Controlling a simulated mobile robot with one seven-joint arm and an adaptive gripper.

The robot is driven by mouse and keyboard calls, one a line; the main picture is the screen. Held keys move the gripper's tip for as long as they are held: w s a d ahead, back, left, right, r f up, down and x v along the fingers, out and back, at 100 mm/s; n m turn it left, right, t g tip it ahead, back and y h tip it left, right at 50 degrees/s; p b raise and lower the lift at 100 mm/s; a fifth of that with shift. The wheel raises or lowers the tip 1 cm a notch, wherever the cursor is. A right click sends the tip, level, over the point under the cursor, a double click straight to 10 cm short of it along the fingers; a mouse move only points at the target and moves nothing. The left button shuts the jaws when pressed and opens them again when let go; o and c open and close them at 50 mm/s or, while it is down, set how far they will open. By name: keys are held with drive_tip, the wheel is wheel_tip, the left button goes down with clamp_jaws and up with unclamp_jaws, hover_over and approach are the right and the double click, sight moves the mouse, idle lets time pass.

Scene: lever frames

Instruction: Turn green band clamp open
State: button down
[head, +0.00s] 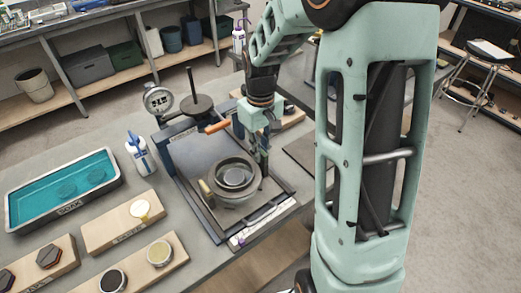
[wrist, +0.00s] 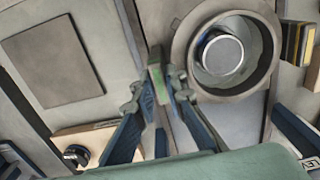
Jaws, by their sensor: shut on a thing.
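The green band clamp (wrist: 159,83) is a small upright block with a green band, close beside the rim of a round grey housing (wrist: 181,60). My gripper (wrist: 164,72) is shut on this clamp, with a finger on each side of it. In the head view my gripper (head: 263,158) reaches down at the right side of the housing (head: 217,193). The fingers hide part of the clamp, and its green band cannot be made out in the head view.
A yellow-marked clamp (wrist: 294,42) stands on the housing's other side. A dial gauge (head: 158,100) and an orange handle (head: 217,126) are behind the housing.

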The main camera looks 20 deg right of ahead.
drive_tip(key=c, duration=2)
unclamp_jaws()
drive_tip(key=shift+o, duration=0.2)
drive_tip(key=shift+r, duration=0.15)
wheel_tip(320, 180, up, 8)
drive_tip(key=shift+f, duration=0.1)
